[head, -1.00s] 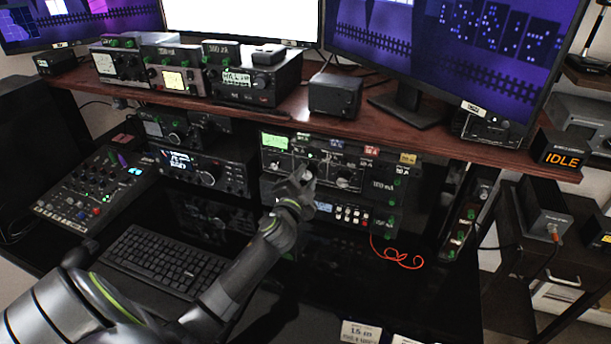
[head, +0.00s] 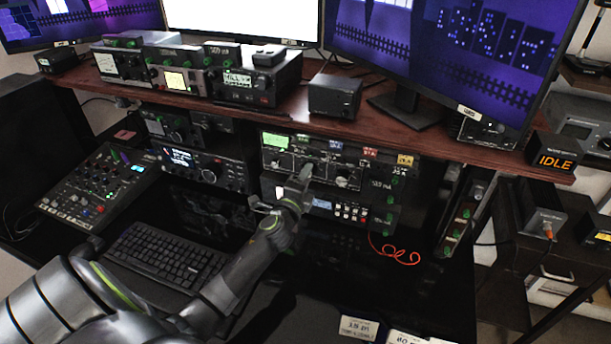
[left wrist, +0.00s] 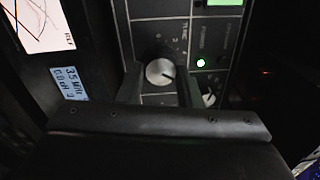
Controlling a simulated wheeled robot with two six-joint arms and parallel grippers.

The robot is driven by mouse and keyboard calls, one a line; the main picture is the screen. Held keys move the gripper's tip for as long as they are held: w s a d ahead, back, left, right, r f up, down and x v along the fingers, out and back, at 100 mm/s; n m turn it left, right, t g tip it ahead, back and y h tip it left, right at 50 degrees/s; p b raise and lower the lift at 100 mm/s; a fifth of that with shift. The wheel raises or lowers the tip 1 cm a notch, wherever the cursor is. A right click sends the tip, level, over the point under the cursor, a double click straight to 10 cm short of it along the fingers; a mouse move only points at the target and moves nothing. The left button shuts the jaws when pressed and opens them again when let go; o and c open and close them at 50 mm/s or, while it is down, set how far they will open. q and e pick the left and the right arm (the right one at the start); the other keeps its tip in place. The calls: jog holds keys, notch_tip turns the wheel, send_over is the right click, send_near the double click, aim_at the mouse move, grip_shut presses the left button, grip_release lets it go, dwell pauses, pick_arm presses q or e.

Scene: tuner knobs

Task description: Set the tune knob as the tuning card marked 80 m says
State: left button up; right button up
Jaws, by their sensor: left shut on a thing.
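The tuner (head: 325,157) sits under the wooden shelf, with a row of knobs on its dark front. My left gripper (head: 304,172) reaches its front from the left. In the left wrist view the tune knob (left wrist: 160,71), with a silver face and a dark pointer line, sits between the two fingers. The gripper is shut on this knob. The word beside it looks like "TUNE". Two pale cards lie at the bottom edge of the head view: one card (head: 358,327) and a second card (head: 405,338), cut off by the frame. Their print is too small to read surely. My right gripper is not in view.
A green light (left wrist: 201,62) glows near the knob, with a smaller knob (left wrist: 208,97) below it. A keyboard (head: 168,257) and a mixer (head: 95,185) lie to the left. The shelf (head: 420,140) overhangs the tuner.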

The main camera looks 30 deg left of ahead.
pick_arm(q)
jog(key=shift+f, duration=0.1)
dwell(0.3)
jog(key=o, duration=1)
jog(key=v, duration=0.8)
jog(key=b+v, duration=0.1)
jog(key=v, duration=0.8)
jog(key=shift+s+r, duration=0.2)
jog(key=shift+s, duration=0.1)
jog(key=shift+d+f, duration=0.1)
